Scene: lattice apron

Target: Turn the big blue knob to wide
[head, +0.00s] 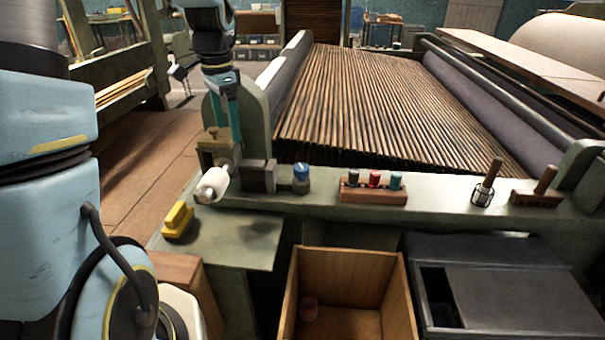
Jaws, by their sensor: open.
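The big blue knob (301,172) stands at the right end of a dark block on the machine's front ledge. Its top is blue and its lower part is paler. No setting words can be read at this size, so I cannot tell where it points. My gripper (227,120) hangs down from the upper left, its teal fingers open. It is left of the knob and apart from it, over an olive bracket with a white roller (213,184). The fingertips are small and partly lost against the bracket.
A wooden rack (374,195) of coloured spools is right of the knob. Wooden-handled tools (487,183) stand farther right. A yellow block (177,220) sits at the left. An open wooden box (403,300) and a dark case (520,300) are in front. The slatted apron (380,105) lies behind.

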